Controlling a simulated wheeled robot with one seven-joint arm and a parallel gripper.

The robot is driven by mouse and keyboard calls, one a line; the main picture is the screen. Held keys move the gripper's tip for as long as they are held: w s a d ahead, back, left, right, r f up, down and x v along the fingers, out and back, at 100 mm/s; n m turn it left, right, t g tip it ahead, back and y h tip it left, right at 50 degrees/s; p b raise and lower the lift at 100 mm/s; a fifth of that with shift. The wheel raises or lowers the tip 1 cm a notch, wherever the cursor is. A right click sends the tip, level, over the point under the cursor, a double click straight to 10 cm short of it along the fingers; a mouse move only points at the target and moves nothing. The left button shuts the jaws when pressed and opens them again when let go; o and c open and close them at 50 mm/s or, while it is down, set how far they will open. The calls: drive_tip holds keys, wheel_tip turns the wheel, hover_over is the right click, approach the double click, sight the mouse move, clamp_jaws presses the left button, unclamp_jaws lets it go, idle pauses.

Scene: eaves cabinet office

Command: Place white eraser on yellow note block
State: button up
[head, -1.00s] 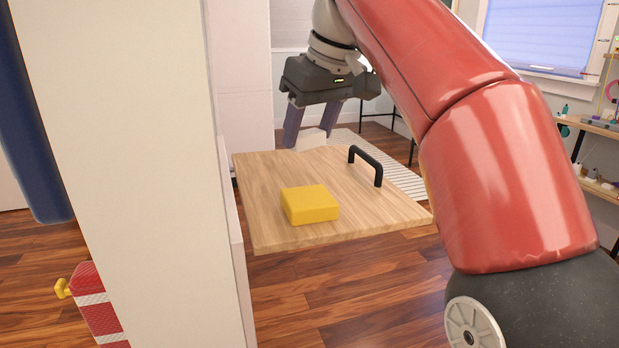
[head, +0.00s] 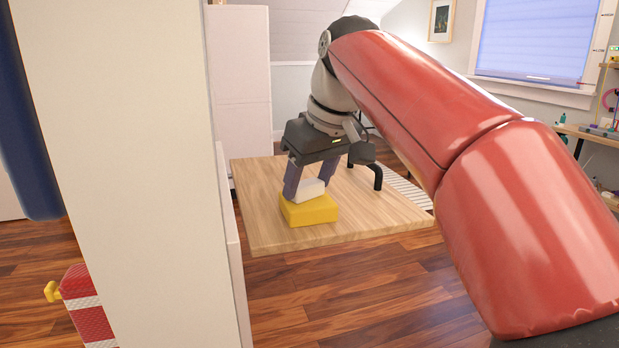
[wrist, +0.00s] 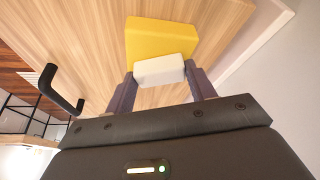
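The yellow note block (head: 309,213) lies on the wooden board (head: 375,218), near its front left part. The white eraser (head: 309,188) is between the fingers of my gripper (head: 307,186), at the top of the block's far side. In the wrist view my gripper (wrist: 160,76) has a finger at each end of the white eraser (wrist: 160,70). The eraser overlaps one edge of the yellow note block (wrist: 158,40) there. I cannot tell whether the eraser touches the block or is slightly above it.
A black handle (head: 366,172) stands up from the board behind and to the right of the block; it also shows in the wrist view (wrist: 60,90). A tall white cabinet side (head: 130,180) stands close on the left. The board's front right is clear.

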drive_tip(key=o, duration=0.4)
drive_tip(key=shift+p+v, duration=1.35)
drive_tip(key=shift+v, duration=4.75)
drive_tip(key=s+d+f+m+h, duration=0.1)
drive_tip(key=s+f, duration=0.4)
drive_tip(key=f, duration=0.5)
drive_tip(key=s+d+f+m+t+h, duration=0.1)
drive_tip(key=s+d+f+m, duration=0.3)
drive_tip(key=f, duration=0.7)
drive_tip(key=s+d+f+m+t, duration=0.1)
drive_tip(key=s+d+f, duration=0.4)
drive_tip(key=f, duration=0.5)
drive_tip(key=shift+s+d+f+m+h, duration=0.2)
drive_tip(key=shift+s+m, duration=0.2)
drive_tip(key=shift+s, duration=0.15)
drive_tip(key=shift+s+d+f+m+h, duration=0.1)
drive_tip(key=shift+s+d+m+h, duration=0.1)
drive_tip(key=shift+s+m, duration=0.3)
